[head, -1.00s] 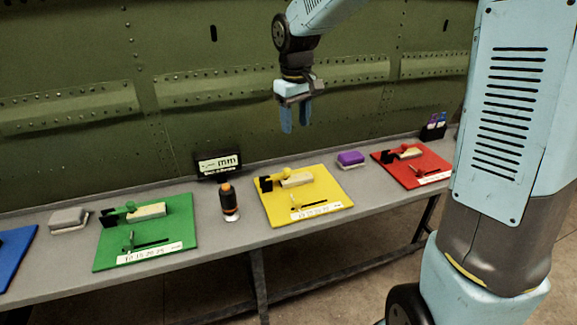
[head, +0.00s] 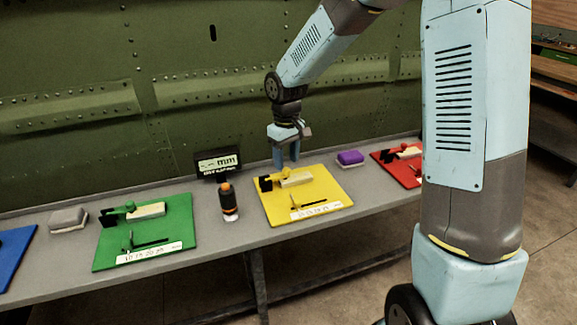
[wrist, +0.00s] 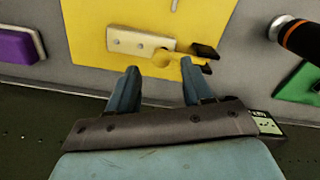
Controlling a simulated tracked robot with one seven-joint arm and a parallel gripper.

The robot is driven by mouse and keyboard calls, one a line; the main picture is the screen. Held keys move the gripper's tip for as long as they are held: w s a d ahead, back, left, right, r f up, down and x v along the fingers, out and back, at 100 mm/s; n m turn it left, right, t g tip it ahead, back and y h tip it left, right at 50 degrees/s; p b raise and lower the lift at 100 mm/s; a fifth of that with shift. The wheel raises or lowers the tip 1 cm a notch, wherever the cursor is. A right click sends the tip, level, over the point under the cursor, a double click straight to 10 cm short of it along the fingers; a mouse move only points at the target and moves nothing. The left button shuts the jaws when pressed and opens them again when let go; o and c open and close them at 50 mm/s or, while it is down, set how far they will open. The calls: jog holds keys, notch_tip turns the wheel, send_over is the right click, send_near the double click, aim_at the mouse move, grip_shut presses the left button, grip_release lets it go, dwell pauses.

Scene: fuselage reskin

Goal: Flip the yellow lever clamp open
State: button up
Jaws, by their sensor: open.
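The yellow board (head: 322,207) lies on the grey bench and carries the yellow lever clamp (head: 285,172) near its back edge, with a black part at its left and a pale block (head: 297,180) beside it. In the wrist view the clamp (wrist: 188,70) shows with its black part (wrist: 205,50) and the pale block (wrist: 140,42). My gripper (head: 286,164) is open and empty, pointing down just behind and above the clamp. In the wrist view its two fingertips (wrist: 160,70) are spread, the right one close to the yellow clamp piece. I cannot tell whether they touch.
A green board (head: 175,215) with its own clamp is left, a red board (head: 388,160) right. An orange-black tool (head: 228,202) stands between green and yellow boards. A purple block (head: 350,158), a grey block (head: 68,220) and a display (head: 217,163) are on the bench. The green riveted wall rises behind.

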aim_at(286, 168)
jog(key=shift+f, duration=1.6)
jog(key=shift+c, duration=0.3)
grip_shut()
